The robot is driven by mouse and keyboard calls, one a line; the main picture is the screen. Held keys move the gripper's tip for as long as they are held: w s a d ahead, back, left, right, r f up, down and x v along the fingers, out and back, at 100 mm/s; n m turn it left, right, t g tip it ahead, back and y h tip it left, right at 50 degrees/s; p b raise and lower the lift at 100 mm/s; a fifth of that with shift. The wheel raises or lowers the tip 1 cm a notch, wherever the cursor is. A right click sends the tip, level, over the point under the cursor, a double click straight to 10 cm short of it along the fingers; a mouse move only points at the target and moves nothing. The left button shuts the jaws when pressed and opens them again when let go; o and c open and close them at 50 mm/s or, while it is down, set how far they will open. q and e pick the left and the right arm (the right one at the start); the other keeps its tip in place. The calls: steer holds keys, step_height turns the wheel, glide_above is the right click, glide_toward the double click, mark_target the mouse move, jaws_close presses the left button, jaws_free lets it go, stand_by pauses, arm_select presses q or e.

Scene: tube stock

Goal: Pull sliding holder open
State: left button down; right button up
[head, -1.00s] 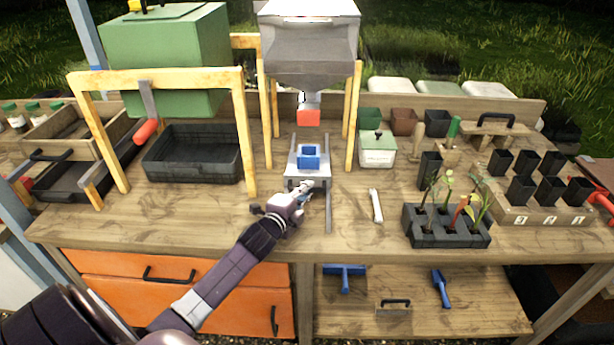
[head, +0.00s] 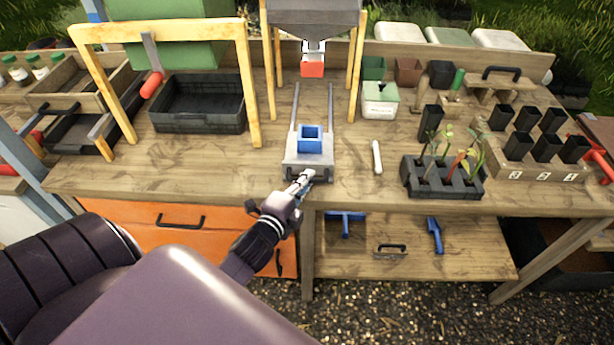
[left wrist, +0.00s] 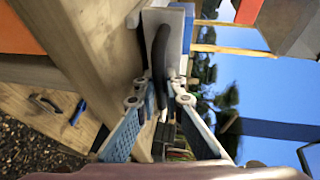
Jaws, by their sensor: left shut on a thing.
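The sliding holder (head: 296,160) is a grey plate on two rails that run back under the grey hopper. A blue square cup (head: 310,141) stands on it. The holder sits at the front edge of the bench, pulled forward of the hopper. My left gripper (head: 305,178) is at its front edge, shut on the dark handle (left wrist: 161,52), which shows between the fingers in the left wrist view. The fingertips are partly hidden in the head view. My right gripper is not in view.
The grey hopper (head: 314,15) with a red-ended outlet (head: 313,69) stands behind the rails. A white stick (head: 377,157) and a black seedling tray (head: 440,181) lie to the right. Orange drawers (head: 205,232) are below the bench top (head: 220,165).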

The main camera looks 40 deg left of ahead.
arm_select(q)
steer(key=c, duration=2.3)
jaws_free()
steer(key=v, duration=1.2)
steer(key=s+d+f+n+g+h, duration=0.1)
steer(key=s+d+f+n+g, duration=0.2)
steer(key=f, duration=0.9)
steer(key=s+d+f+n+g, duration=0.15)
steer(key=s+f, duration=0.25)
steer(key=f, duration=0.8)
steer(key=s+d+f+n+g+h, duration=0.1)
steer(key=s+d+f+n+g, duration=0.2)
steer(key=f, duration=0.9)
steer(key=s+f+n+g, duration=0.2)
steer(key=s+f+g, duration=0.1)
steer(key=s+f, duration=0.5)
steer(key=s+f+n+g+b, duration=0.1)
steer(key=s+f+n+g, duration=0.2)
steer(key=s+f, duration=0.4)
steer(key=s+g, duration=0.1)
steer(key=s, duration=0.6)
steer(key=shift+s+d+f, duration=0.2)
steer(key=shift+s+f, duration=0.15)
steer(key=shift+f, duration=0.05)
